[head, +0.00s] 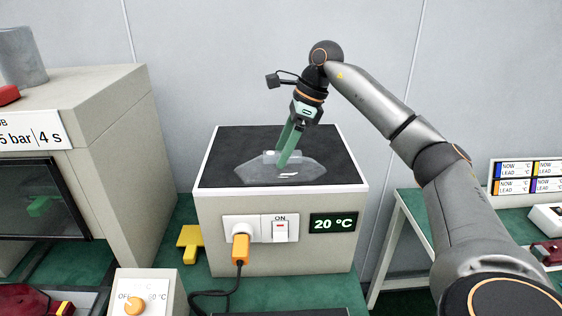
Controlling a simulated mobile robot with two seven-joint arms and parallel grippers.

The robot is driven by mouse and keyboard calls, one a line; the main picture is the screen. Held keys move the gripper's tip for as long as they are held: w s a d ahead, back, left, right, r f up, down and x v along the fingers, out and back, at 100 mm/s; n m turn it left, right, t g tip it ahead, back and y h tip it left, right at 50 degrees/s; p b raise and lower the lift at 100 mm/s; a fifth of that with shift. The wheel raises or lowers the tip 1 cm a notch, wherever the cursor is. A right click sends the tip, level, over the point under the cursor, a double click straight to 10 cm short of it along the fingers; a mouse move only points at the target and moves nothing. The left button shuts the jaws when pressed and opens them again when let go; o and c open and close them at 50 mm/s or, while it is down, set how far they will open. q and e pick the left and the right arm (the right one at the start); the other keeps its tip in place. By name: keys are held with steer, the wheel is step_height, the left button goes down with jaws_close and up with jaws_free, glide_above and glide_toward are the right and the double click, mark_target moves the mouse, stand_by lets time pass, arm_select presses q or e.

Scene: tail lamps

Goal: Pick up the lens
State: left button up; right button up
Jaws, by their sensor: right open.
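The lens (254,174) is a clear, nearly transparent piece lying on the black top (335,155) of a beige heater box. It has a raised block near its back edge. My right gripper (281,161) comes down from above with its green fingers tilted. The fingertips are at the lens's raised part; I cannot tell whether they touch it. The right gripper is open, though its fingers overlap in this view. My left gripper is not in view.
The box front has an orange plug (240,248), a switch marked ON and a display (333,223) reading 20 °C. A large beige machine (120,130) stands at left. A yellow piece (189,243) lies beside the box. A table with labelled boards (527,178) is at right.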

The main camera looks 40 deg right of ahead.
mark_target(274, 153)
jaws_close()
stand_by(0.4)
steer(key=shift+r, duration=0.1)
steer(key=shift+r, duration=0.45)
step_height(274, 153, up, 3)
steer(key=shift+f, duration=0.2)
steer(key=s+a+r, duration=0.3)
steer(key=a+r, duration=0.6)
steer(key=a, duration=0.4)
steer(key=shift+a+r, duration=0.2)
steer(key=shift+a, duration=0.1)
